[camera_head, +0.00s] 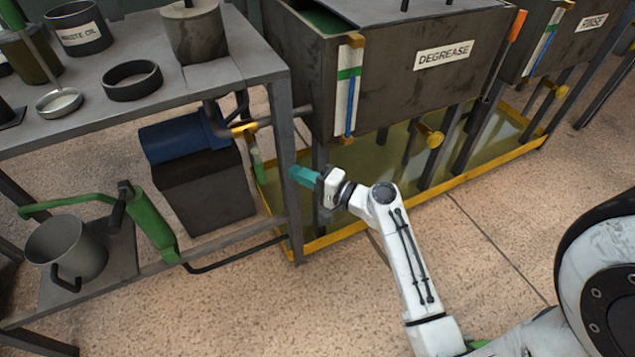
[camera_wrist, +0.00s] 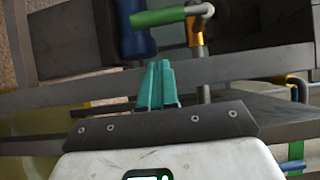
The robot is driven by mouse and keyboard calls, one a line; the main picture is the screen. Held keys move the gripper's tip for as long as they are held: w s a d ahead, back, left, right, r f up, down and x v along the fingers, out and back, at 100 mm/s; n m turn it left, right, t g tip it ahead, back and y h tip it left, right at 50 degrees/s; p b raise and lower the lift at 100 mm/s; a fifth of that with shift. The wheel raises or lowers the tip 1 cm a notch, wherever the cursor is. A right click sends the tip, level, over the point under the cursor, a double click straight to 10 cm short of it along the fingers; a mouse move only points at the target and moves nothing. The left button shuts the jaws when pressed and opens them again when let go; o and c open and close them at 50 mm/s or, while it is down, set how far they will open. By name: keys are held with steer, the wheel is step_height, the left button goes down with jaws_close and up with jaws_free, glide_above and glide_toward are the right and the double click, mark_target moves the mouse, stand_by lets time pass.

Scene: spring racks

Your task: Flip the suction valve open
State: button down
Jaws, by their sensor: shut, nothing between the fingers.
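The suction valve's brass-yellow fitting (camera_head: 244,128) sits on the pipe beside the blue pump in the head view. A green lever (camera_head: 257,160) hangs below it, partly behind the bench leg. In the wrist view, the lever's green grip (camera_wrist: 160,17) lies across the top, joined to a grey bent arm, with the yellow fitting (camera_wrist: 196,32) below. My gripper (camera_head: 292,172) has teal fingers pointing left, just right of the bench leg. In the wrist view its fingers (camera_wrist: 158,65) are together and empty. They appear below the lever grip, with a visible gap.
The grey bench leg (camera_head: 283,150) stands between my gripper and the lever. The blue pump (camera_head: 180,140) sits on a dark block beyond. The DEGREASE tank (camera_head: 385,95) is above right, over a yellow-rimmed tray (camera_head: 400,216). The floor in front is open.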

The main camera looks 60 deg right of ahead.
mark_target(259, 168)
steer(key=shift+w+a, duration=0.45)
steer(key=shift+w, duration=0.3)
steer(key=shift+w+a, duration=0.5)
steer(key=shift+w, duration=0.3)
steer(key=shift+w+a, duration=0.45)
steer(key=shift+w, duration=0.3)
